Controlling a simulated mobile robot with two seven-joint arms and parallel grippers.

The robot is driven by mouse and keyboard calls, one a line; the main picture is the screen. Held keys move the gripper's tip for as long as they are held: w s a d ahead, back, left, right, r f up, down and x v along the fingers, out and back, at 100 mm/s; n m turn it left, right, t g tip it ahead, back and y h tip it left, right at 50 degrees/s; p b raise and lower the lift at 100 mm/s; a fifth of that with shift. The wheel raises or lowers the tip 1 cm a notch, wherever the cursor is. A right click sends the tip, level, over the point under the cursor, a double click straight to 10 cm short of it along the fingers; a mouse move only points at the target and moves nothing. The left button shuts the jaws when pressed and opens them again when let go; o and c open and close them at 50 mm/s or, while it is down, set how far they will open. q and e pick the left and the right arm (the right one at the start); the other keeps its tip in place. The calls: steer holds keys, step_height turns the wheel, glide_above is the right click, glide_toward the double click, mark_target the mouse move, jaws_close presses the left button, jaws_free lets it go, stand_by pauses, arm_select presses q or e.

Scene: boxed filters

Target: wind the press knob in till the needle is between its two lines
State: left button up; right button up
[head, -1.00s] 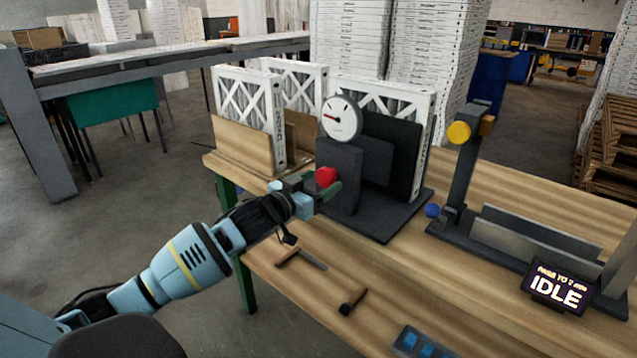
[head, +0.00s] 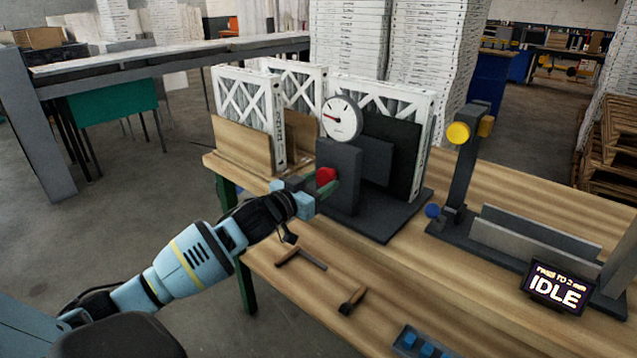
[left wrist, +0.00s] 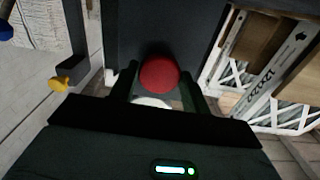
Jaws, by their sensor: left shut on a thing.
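The red press knob (head: 326,176) is on the front of the dark press (head: 340,165). My left gripper (head: 326,187) is shut on the knob; in the left wrist view the knob (left wrist: 159,74) sits between the two dark fingers. The round white gauge (head: 342,118) stands on top of the press. Its red needle (head: 330,117) points to the left; the two lines are too small to tell apart. A boxed filter (head: 385,100) with a white lattice frame stands upright in the press behind a dark plate. My right gripper is not in view.
More boxed filters (head: 252,112) stand in a wooden rack (head: 240,145) on the left. A dark stand with a yellow knob (head: 457,133) and a screen reading IDLE (head: 557,288) are on the right.

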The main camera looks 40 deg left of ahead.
arm_select(q)
steer(key=m+p, duration=0.1)
steer(key=m, duration=0.2)
steer(key=shift+r+p, duration=0.2)
steer(key=shift+p, duration=0.2)
steer(key=m+p, duration=0.1)
steer(key=m, duration=0.2)
steer(key=shift+m, duration=0.4)
steer(key=shift+a+f+m+p, duration=0.15)
steer(key=shift+m+p, duration=0.4)
steer(key=shift+m, duration=0.95)
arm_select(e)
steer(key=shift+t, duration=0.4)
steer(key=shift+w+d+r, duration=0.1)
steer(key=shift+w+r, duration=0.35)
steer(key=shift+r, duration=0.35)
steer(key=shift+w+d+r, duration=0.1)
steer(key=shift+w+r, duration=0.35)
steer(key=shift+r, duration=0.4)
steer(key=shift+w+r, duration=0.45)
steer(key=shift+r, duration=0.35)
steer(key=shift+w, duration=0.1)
arm_select(q)
steer(key=o, duration=1)
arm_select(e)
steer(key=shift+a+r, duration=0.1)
arm_select(q)
steer(key=shift+s, duration=0.1)
